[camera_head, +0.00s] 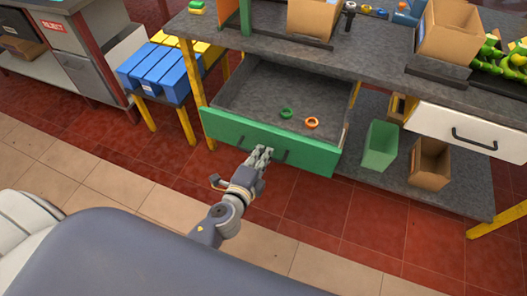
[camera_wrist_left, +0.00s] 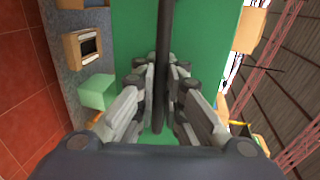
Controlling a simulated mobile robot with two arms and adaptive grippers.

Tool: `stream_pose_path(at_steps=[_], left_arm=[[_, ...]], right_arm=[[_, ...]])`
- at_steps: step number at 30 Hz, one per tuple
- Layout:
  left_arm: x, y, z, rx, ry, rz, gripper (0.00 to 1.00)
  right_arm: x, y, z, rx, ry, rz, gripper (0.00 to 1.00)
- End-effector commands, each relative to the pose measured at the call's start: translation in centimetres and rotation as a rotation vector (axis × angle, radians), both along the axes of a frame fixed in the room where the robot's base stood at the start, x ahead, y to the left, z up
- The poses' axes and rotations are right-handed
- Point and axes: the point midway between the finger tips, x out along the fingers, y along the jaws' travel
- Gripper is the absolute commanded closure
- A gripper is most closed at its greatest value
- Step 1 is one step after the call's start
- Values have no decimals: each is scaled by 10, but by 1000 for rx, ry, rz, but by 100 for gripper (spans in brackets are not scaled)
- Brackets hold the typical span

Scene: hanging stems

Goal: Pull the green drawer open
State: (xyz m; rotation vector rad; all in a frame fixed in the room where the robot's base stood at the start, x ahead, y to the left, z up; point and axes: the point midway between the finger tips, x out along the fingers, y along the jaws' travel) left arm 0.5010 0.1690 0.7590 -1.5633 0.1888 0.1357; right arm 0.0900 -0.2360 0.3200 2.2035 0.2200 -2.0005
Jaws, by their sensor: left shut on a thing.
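The green drawer (camera_head: 225,131) stands pulled out from under the grey workbench in the head view, its inside showing. A green ring (camera_head: 287,112) and an orange ring (camera_head: 312,122) lie in it. My left gripper (camera_head: 263,153) is at the drawer front, shut on the dark bar handle (camera_wrist_left: 164,50). In the left wrist view the handle runs between the fingers (camera_wrist_left: 160,85), with the green drawer front (camera_wrist_left: 205,30) behind. The fingers hide part of the handle in the head view. My right gripper is not in view.
Blue bins (camera_head: 160,68) stand on a low yellow-legged stand at left. A green bin (camera_head: 380,145) and a brown box (camera_head: 430,163) sit on the lower shelf. A white drawer (camera_head: 470,130) is at right. The red tiled floor before the drawer is clear.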

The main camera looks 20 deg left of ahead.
Motion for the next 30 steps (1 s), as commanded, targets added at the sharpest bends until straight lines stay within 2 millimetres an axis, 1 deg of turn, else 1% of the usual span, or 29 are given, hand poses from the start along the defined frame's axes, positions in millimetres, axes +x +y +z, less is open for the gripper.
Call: stream_pose_path(at_steps=[8,9,12,23,26,30], left_arm=[[1,0,2,0,-4,0,100],[1,0,2,0,-4,0,91],[1,0,2,0,-3,0,71],[-1,0,1,0,-1,0,71],[-8,0,2,-1,-1,-1,71],[-28,1,5,0,1,0,71]], right_arm=[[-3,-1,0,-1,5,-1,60],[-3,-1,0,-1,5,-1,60],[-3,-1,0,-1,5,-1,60],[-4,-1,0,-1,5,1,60],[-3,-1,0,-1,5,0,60],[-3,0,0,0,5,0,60]])
